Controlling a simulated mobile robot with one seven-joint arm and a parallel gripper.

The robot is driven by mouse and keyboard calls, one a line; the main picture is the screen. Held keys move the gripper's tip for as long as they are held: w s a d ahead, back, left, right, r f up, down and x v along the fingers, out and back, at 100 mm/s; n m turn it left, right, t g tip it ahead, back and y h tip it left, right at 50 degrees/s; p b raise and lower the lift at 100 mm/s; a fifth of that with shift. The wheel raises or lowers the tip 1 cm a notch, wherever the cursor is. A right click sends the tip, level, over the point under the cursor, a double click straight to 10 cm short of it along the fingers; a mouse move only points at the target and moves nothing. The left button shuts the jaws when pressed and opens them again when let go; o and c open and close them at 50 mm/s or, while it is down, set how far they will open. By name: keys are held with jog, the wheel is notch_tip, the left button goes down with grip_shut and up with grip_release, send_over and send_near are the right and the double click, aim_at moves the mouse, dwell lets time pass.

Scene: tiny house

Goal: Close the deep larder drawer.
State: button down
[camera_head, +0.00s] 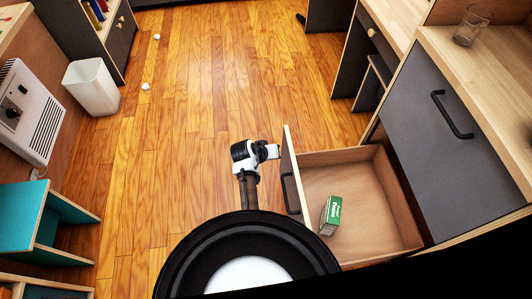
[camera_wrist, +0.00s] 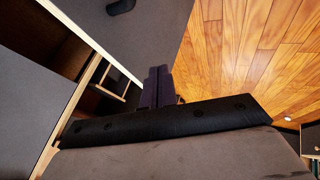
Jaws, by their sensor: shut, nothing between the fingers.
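The deep larder drawer (camera_head: 384,221) is pulled far out of the grey cabinet at the right in the head view. Its front (camera_head: 291,160) faces left and carries a black handle (camera_head: 290,193). A green and white box (camera_head: 331,214) lies inside. My gripper (camera_head: 273,152) is just outside the drawer front, near its far end; I cannot tell whether it touches. In the wrist view my gripper's dark fingers (camera_wrist: 157,85) are together and empty. A grey panel (camera_wrist: 140,35) with part of a black handle (camera_wrist: 120,6) is beside them.
A grey cabinet door (camera_head: 440,120) stands above and right of the drawer, under a wooden counter with a glass (camera_head: 470,28). A white bin (camera_head: 92,87) and small white items (camera_head: 146,86) are at left. The wooden floor (camera_head: 200,120) left of the drawer is mostly clear.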

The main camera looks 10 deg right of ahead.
jog(key=shift+w+d+f+p, duration=0.15)
jog(key=shift+d+p, duration=0.15)
jog(key=shift+d, duration=0.8)
jog(key=shift+d+f+p, duration=0.1)
jog(key=shift+d+p, duration=0.15)
jog(key=shift+d, duration=0.8)
jog(key=shift+d, duration=0.1)
jog(key=d+b, duration=0.7)
jog(key=d, duration=2.9)
jog(key=s+a+r+p, duration=0.2)
jog(key=s+a+r, duration=0.2)
jog(key=a+r, duration=0.4)
jog(key=shift+a, duration=0.4)
